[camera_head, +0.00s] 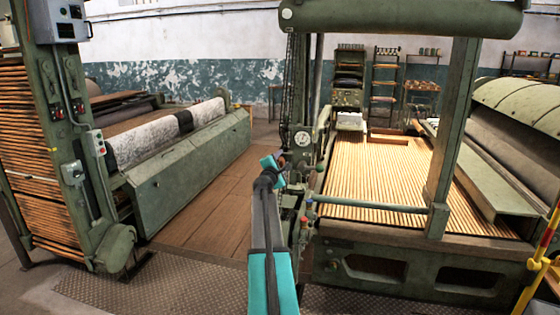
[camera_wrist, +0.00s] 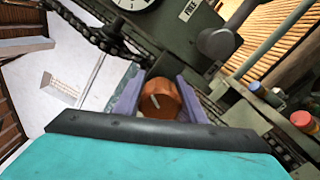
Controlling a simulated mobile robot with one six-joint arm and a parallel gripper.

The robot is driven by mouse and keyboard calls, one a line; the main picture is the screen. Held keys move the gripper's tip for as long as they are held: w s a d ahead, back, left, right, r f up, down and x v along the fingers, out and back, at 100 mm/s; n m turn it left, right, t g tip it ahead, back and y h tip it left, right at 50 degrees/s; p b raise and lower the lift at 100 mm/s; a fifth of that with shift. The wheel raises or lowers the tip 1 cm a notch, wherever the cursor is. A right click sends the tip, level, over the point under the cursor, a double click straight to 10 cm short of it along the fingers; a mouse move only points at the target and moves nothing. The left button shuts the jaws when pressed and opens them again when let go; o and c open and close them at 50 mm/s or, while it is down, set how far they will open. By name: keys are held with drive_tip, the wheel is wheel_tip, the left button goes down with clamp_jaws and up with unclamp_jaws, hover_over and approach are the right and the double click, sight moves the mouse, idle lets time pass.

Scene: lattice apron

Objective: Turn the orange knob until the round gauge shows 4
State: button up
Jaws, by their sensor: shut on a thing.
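The orange knob (camera_wrist: 160,99) sits between the two purple fingers of my gripper (camera_wrist: 158,100) in the wrist view, one finger on each side, and they are shut on it. The round gauge (camera_head: 302,139) is a white dial on the green machine post in the head view. It is too small there to read. In the wrist view only the gauge's lower edge (camera_wrist: 133,4) shows; its needle is not clear. In the head view my gripper (camera_head: 284,160) is at the post, below and left of the gauge, and hides the knob.
A black chain (camera_wrist: 92,30) hangs close to my gripper. A dark ball-ended lever (camera_wrist: 216,42) and red (camera_wrist: 303,119) and blue buttons are to the right. The slatted bed (camera_head: 375,170) lies right of the post. Wooden floor (camera_head: 200,200) is clear on the left.

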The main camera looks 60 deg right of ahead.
drive_tip(key=n+p, duration=0.2)
drive_tip(key=n, duration=0.2)
drive_tip(key=shift+n, duration=0.4)
drive_tip(key=shift+s+f+n, duration=0.1)
drive_tip(key=shift+f+n, duration=0.05)
drive_tip(key=shift+n, duration=0.35)
drive_tip(key=shift+a+f, duration=0.1)
drive_tip(key=shift+f, duration=0.05)
drive_tip(key=o, duration=0.8)
drive_tip(key=shift+a, duration=0.1)
